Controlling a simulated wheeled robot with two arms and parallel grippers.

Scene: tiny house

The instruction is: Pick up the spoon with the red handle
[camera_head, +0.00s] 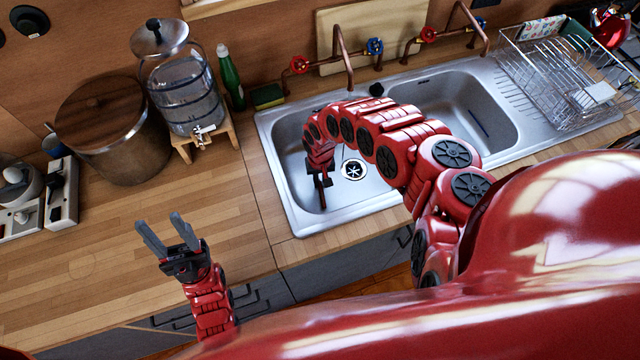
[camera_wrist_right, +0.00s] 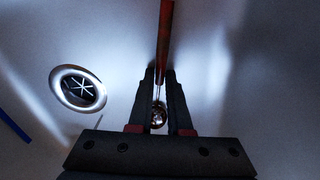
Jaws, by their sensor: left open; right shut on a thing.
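The spoon shows in the right wrist view, with a long red handle (camera_wrist_right: 164,45) pointing away from my gripper and a shiny metal bowl (camera_wrist_right: 158,117) between the fingers. My right gripper (camera_wrist_right: 160,73) is shut on the spoon near where the handle meets the metal. In the head view my right gripper (camera_head: 320,188) is down inside the left sink basin (camera_head: 290,135), left of the drain. The spoon is too small there to make out clearly. My left gripper (camera_head: 158,221) is open and empty above the wooden counter.
The drain (camera_head: 353,171) also shows in the wrist view (camera_wrist_right: 78,88). A metal pot (camera_head: 110,130), a glass dispenser (camera_head: 180,85), a green bottle (camera_head: 230,78) and a sponge (camera_head: 267,96) stand left of the sink. Copper taps (camera_head: 343,60) rise behind it; a dish rack (camera_head: 565,70) is right.

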